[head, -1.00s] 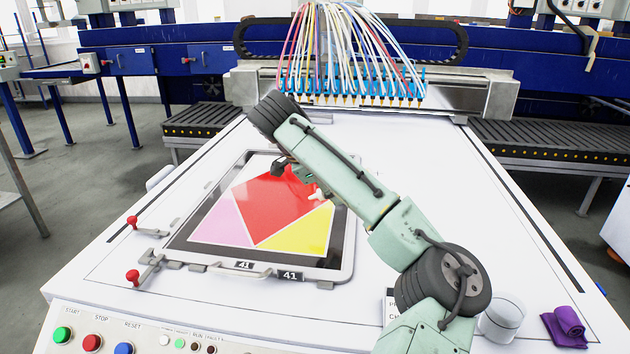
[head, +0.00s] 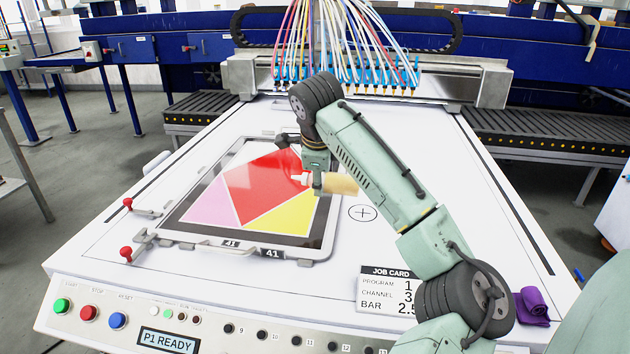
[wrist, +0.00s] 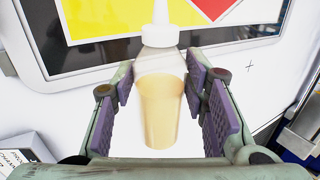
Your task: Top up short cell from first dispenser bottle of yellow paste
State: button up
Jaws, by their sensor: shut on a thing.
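My gripper (head: 318,184) is shut on a translucent bottle (head: 343,185) of pale yellow paste, above the right edge of the framed panel. In the head view the bottle lies roughly on its side, with its white nozzle pointing left over the panel. In the wrist view the bottle (wrist: 162,105) sits between the purple finger pads, nozzle toward the panel. The panel's black-edged frame (head: 180,240) encloses a red cell (head: 262,185), a pink cell (head: 210,208) and a yellow cell (head: 285,220). I cannot tell which cell is short.
A row of blue nozzles (head: 390,75) hangs from the gantry behind the panel. Red-knobbed clamps (head: 126,252) stand at the left. A job card (head: 385,288) and purple cloth (head: 532,305) lie at the front right. The display (head: 168,341) reads P1 READY. White table is clear right of the panel.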

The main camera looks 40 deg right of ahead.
jog(key=t+y+b, duration=0.1)
jog(key=w+a+m+t+y+b, duration=0.1)
jog(key=t, duration=0.1)
jog(key=w+r+t+y+b, duration=0.1)
jog(key=shift+a+r+m+t, duration=0.1)
jog(key=shift+a+m+t, duration=0.15)
jog(key=shift+m+t, duration=0.05)
notch_tip(320, 180, up, 20)
jog(key=w+a+m+t+y+p, duration=0.2)
jog(key=m+t+y+p, duration=0.1)
jog(key=t+p, duration=0.4)
jog(key=shift+m+t+y, duration=0.3)
jog(key=shift+t+y, duration=0.6)
jog(key=shift+t, duration=0.1)
jog(key=shift+s, duration=0.1)
